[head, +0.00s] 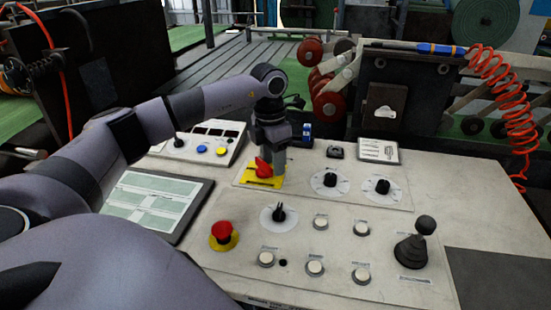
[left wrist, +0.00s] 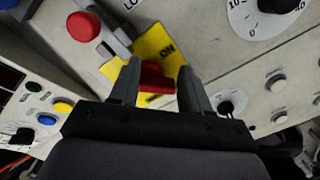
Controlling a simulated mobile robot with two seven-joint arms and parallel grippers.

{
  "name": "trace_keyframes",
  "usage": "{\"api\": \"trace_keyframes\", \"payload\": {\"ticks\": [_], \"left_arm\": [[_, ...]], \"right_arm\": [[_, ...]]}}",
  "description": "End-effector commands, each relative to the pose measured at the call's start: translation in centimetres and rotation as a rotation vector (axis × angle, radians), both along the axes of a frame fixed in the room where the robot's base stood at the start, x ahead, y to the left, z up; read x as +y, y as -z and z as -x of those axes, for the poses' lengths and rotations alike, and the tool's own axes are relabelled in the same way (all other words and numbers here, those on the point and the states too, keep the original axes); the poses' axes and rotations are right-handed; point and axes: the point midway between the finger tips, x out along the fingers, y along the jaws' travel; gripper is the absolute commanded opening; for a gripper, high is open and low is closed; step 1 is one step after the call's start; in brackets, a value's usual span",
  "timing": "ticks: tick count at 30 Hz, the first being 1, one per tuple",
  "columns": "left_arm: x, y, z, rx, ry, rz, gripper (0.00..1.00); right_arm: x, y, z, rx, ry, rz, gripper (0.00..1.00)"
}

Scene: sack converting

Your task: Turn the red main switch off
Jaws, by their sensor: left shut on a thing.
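The red main switch (head: 263,168) sits on a yellow plate (head: 250,182) at the back left of the light control panel. My left gripper (head: 274,160) reaches down onto it from above. In the left wrist view my left gripper (left wrist: 157,75) has a finger on each side of the red switch handle (left wrist: 152,80) and is shut on it. The yellow plate (left wrist: 155,45) there carries dark lettering that seems to read "ON". The fingers partly hide the switch and plate. My right gripper is not in view.
A red emergency button (head: 222,232) stands in front, with a black selector (head: 278,213) beside it. Two dials (head: 330,181) are to the right, several white buttons (head: 315,268) in front, and a black joystick (head: 418,243) at far right. A screen (head: 155,203) lies left.

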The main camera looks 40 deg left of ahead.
Motion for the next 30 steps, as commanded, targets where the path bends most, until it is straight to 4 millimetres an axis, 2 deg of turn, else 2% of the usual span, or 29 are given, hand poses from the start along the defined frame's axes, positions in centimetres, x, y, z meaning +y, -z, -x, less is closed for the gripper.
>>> {"api": "trace_keyframes", "payload": {"ticks": [1,11,12,14,18,26,30], "left_arm": [[1.9,0.7,1.3,0.051,-0.043,-0.036,0.17],[1.9,0.7,1.3,0.052,-0.046,-0.036,0.16],[1.9,0.7,1.3,0.052,-0.046,-0.036,0.50],[1.9,0.7,1.3,0.052,-0.046,-0.036,0.69],[1.9,0.7,1.3,0.052,-0.046,-0.036,0.97],[1.9,0.7,1.2,0.051,-0.046,-0.036,0.98],[1.5,-0.5,0.9,0.043,-0.041,-0.032,0.98]], "right_arm": [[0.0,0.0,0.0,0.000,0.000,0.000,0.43],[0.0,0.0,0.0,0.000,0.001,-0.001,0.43],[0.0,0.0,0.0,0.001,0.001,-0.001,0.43],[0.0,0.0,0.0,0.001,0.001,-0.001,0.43],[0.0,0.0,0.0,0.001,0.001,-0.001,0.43],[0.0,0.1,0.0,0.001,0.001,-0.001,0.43],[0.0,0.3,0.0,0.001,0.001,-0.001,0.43]]}}
